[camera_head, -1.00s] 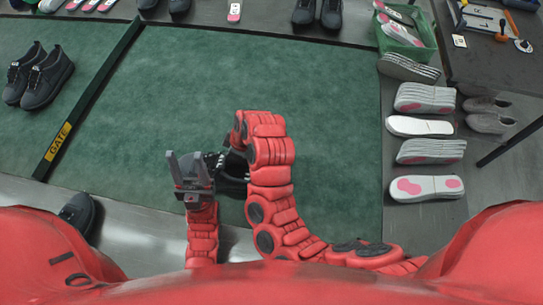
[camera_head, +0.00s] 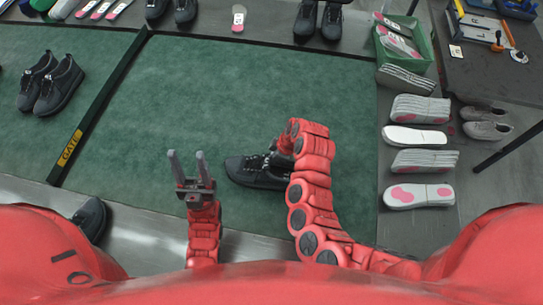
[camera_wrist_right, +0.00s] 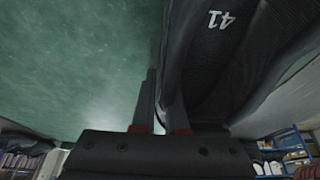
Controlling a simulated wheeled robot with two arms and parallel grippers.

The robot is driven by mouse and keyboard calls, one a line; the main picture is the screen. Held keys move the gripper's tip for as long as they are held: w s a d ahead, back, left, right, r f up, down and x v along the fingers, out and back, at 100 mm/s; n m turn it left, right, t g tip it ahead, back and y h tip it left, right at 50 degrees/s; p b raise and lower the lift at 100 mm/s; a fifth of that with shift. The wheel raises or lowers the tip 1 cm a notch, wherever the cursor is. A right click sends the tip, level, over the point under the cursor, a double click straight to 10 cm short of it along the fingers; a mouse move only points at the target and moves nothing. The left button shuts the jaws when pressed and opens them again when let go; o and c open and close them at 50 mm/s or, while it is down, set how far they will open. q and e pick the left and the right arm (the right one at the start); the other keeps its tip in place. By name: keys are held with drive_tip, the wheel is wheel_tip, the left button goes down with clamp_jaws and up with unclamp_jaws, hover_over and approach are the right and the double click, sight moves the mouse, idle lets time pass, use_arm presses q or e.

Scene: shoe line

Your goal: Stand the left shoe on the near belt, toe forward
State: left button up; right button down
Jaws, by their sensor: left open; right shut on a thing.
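My right gripper (camera_wrist_right: 160,103) is shut on the shoe's side wall; in the right wrist view the shoe (camera_wrist_right: 225,60) shows a white "41". In the head view my arm hides the shoe's heel and the gripper's fingers. I cannot tell whether the sole touches the belt. My left gripper (camera_head: 187,157) is open and empty, left of the shoe's toe and apart from it.
A black gate bar (camera_head: 105,100) crosses the belt, with a pair of dark shoes (camera_head: 50,86) beyond it. Another dark shoe (camera_head: 90,217) lies at the near left edge. Insoles (camera_head: 418,137) and a green crate (camera_head: 405,48) stand at right. The belt's middle is clear.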

drive_tip(key=shift+f, duration=0.15)
drive_tip(key=c, duration=0.9)
unclamp_jaws()
drive_tip(key=shift+c, duration=0.2)
drive_tip(key=shift+r, duration=0.2)
